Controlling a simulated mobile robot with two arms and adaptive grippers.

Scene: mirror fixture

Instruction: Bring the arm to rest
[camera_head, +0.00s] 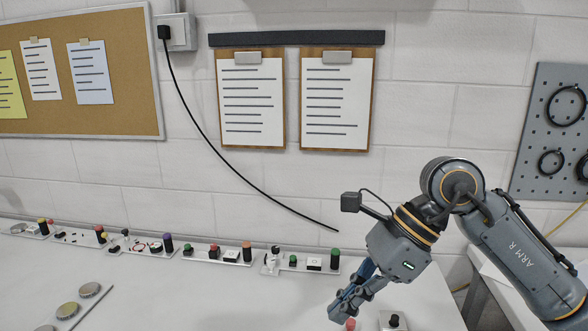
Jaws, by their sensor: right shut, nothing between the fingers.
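My right arm comes in from the right side of the head view. Its gripper (342,308) points down and to the left above the front part of the white table (230,295). The fingers are together with nothing seen between them. A small red piece (350,324) shows just below the fingertips at the bottom edge; I cannot tell whether they touch. My left gripper is not in view.
Several small white trays with knobs and coloured cylinders (335,258) line the table's back. A black-knobbed plate (394,321) lies right of the gripper. Metal discs (68,310) lie front left. Clipboards (252,100) and a black cable (215,145) hang on the wall. The table's middle is clear.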

